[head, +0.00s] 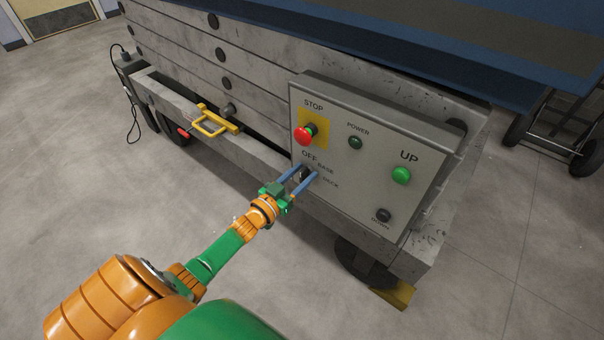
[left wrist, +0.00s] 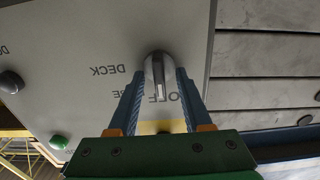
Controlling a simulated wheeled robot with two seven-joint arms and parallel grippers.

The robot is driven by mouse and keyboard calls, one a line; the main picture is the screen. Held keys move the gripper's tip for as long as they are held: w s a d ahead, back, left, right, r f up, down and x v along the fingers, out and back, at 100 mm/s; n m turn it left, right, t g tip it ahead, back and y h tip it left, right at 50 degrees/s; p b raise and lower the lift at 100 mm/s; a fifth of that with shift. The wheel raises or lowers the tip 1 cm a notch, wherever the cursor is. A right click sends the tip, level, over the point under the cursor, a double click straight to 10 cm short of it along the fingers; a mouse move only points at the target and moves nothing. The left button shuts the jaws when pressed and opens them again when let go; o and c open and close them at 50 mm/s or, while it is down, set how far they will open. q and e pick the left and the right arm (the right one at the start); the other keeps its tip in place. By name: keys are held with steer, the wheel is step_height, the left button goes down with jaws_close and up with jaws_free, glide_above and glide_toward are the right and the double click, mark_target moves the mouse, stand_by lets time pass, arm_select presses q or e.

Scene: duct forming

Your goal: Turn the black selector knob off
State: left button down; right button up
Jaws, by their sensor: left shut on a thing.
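The selector knob (head: 304,174) is on the lower left of the grey control panel (head: 350,205), beside the words OFF, BASE and DECK. In the left wrist view the knob (left wrist: 158,70) looks grey and shiny, and a pale mark on its handle points down the picture toward the upside-down OFF label. My left gripper (head: 309,172) has its two blue fingers on either side of the knob, shut on it. The left gripper's fingers (left wrist: 157,92) also flank it in the wrist view. Part of the knob is hidden by the fingers in the head view.
The panel also carries a red STOP button (head: 303,136), a dark green POWER lamp (head: 355,142), a green UP button (head: 401,175) and a dark DOWN button (head: 383,215). A yellow handle (head: 211,122) sticks out of the lift's side at left. The floor in front is clear.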

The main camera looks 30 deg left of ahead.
steer(key=shift+d, duration=0.2)
arm_select(q)
steer(key=shift+c, duration=1.8)
jaws_free()
arm_select(e)
steer(key=shift+d, duration=0.25)
arm_select(q)
steer(key=shift+s, duration=0.15)
arm_select(e)
steer(key=shift+r, duration=0.1)
arm_select(q)
steer(key=s+p, duration=0.2)
steer(key=s, duration=0.4)
steer(key=shift+s+a, duration=0.3)
steer(key=shift+s, duration=0.1)
arm_select(e)
steer(key=shift+s+a+r, duration=0.2)
steer(key=shift+a+r, duration=0.45)
steer(key=shift+r, duration=0.15)
steer(key=shift+d, duration=0.1)
